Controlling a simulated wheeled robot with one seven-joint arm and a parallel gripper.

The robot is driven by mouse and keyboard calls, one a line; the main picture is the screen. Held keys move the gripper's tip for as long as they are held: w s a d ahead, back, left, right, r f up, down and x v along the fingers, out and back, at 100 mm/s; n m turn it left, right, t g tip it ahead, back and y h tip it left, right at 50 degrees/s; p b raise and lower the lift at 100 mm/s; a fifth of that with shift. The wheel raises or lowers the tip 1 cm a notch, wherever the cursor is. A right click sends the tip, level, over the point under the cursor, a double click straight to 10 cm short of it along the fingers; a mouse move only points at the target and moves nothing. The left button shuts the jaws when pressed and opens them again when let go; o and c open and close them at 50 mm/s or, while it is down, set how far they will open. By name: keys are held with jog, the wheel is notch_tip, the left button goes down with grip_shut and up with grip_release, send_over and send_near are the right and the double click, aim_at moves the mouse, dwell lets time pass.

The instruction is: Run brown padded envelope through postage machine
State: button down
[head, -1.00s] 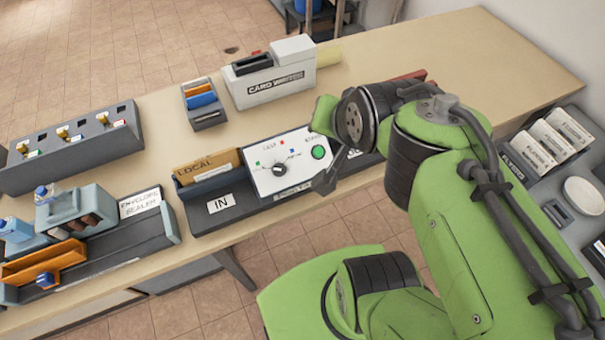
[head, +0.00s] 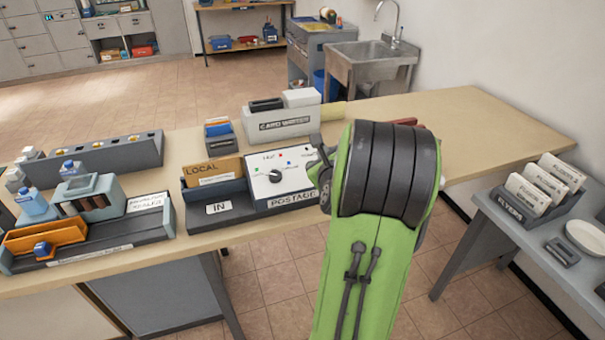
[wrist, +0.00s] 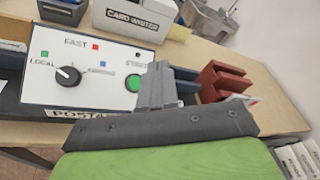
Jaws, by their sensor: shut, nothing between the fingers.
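The brown envelope (head: 212,171), marked LOCAL, stands upright in the IN tray (head: 218,208) of the postage machine. The machine's white panel (head: 277,178) carries a dark dial (wrist: 68,77), whose pointer appears turned toward LOCAL, and a green start button (wrist: 133,83). My gripper (wrist: 157,72) is shut and empty, just right of the green button in the wrist view; I cannot tell whether it touches the panel. In the head view my arm hides the button and the machine's right side.
The card writer (head: 282,124) stands behind the machine. A reddish-brown holder (wrist: 222,80) is right of my gripper. Flyers (head: 545,184) stand on the grey side table. The desk's far right is clear.

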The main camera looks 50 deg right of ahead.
jog(key=shift+w+d+f+b, duration=0.4)
jog(key=shift+w+f+b, duration=0.25)
jog(key=shift+f, duration=0.55)
jog(key=shift+w+d+f+b, duration=0.5)
jog(key=shift+w+f, duration=0.3)
jog(key=shift+f, duration=0.4)
jog(key=shift+w+d+f+b, duration=0.35)
jog(key=shift+w+f+b, duration=0.3)
jog(key=shift+f, duration=0.55)
jog(key=shift+w+f, duration=0.1)
jog(key=shift+w+d+f, duration=0.1)
jog(key=shift+w+f, duration=0.05)
jog(key=shift+f, duration=0.1)
